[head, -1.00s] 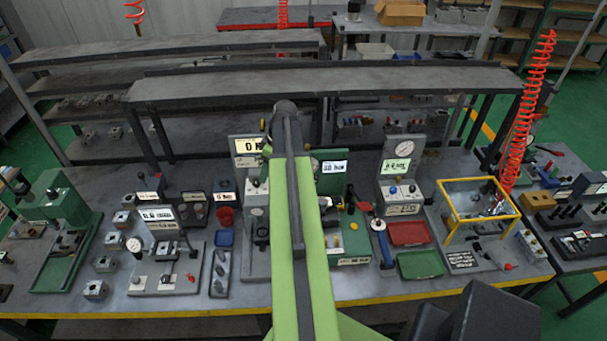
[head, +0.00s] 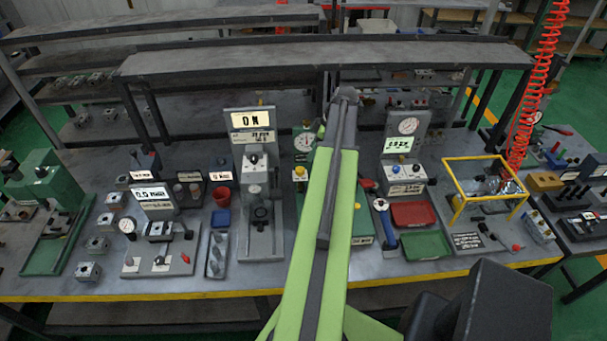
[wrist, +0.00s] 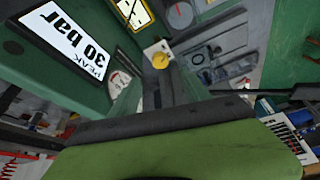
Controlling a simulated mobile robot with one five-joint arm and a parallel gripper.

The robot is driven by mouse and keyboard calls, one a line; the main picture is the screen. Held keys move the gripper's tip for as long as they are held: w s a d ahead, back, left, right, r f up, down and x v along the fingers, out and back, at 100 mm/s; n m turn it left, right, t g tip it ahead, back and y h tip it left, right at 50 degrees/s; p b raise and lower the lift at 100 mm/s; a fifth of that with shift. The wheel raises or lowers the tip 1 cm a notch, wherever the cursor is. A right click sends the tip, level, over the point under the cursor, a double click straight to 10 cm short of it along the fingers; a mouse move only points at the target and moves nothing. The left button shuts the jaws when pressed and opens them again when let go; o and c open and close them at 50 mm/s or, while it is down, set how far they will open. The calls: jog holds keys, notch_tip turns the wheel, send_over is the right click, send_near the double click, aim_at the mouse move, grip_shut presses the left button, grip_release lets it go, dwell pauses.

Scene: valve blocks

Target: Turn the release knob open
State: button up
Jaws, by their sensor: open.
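A yellow knob (head: 299,173) sits on a pale block at the left of the green station (head: 364,230), just left of my arm. It also shows in the wrist view, as a yellow knob (wrist: 160,61) on a white plate, beyond my gripper and apart from it. No label naming it is readable, and I cannot tell its turn position. My gripper (wrist: 163,90) is open and empty; its fingers are dark and hard to make out. In the head view my green arm hides it. A display (wrist: 68,40) reading "PEAK 30 bar" is at upper left in the wrist view.
A grey press (head: 260,215) with a lit display (head: 252,119) stands close left of the green station. A round gauge (head: 304,141) is above the knob. Right are a blue-handled tool (head: 388,236), red tray (head: 413,213), green tray (head: 426,244) and yellow frame (head: 455,202).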

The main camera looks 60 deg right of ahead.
aim_at(301, 169)
jog(key=b+x, duration=0.7)
jog(key=x, duration=0.3)
jog(key=shift+s+b, duration=0.15)
jog(key=shift+b, duration=0.25)
jog(key=shift+w+f+b, duration=0.25)
jog(key=shift+f+b, duration=0.05)
jog(key=shift+f, duration=0.05)
jog(key=shift+r, duration=0.1)
